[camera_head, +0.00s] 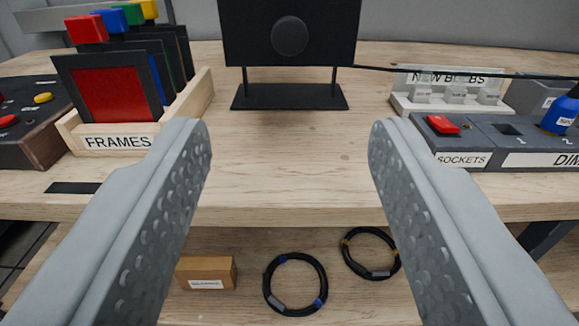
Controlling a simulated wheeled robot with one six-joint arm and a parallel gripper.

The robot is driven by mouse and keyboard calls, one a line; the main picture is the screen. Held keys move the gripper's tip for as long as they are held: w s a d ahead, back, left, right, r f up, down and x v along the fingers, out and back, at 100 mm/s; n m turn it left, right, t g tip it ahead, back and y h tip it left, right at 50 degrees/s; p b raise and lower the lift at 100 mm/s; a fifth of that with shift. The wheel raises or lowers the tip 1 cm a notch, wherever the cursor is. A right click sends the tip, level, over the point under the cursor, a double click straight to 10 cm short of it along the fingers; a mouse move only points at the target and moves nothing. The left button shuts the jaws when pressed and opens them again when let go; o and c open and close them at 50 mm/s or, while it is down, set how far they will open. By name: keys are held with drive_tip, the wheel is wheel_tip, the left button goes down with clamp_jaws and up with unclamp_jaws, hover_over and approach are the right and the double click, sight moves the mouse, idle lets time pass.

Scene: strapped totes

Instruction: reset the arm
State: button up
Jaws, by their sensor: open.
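My gripper (290,140) shows in the head camera view with its two grey, dimpled fingers wide apart. It is open, and nothing is between the fingers. It points toward the wooden bench (285,180), and the bare front part of the bench top shows between the fingertips. The fingers hide parts of the bench front and the lower shelf.
A FRAMES rack (115,142) stands left, a black screen (250,30) at the back centre. NEW BULBS holder (430,105) and SOCKETS panel (480,145) stand right. Coiled cables (268,290) and a cardboard box (206,271) lie below. The bench middle is clear.

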idle(0.3)
drive_tip(key=s+r, duration=0.2)
drive_tip(key=s, duration=1)
drive_tip(key=s+r, duration=0.2)
drive_tip(key=s, duration=1)
drive_tip(key=shift+r+g, duration=0.3)
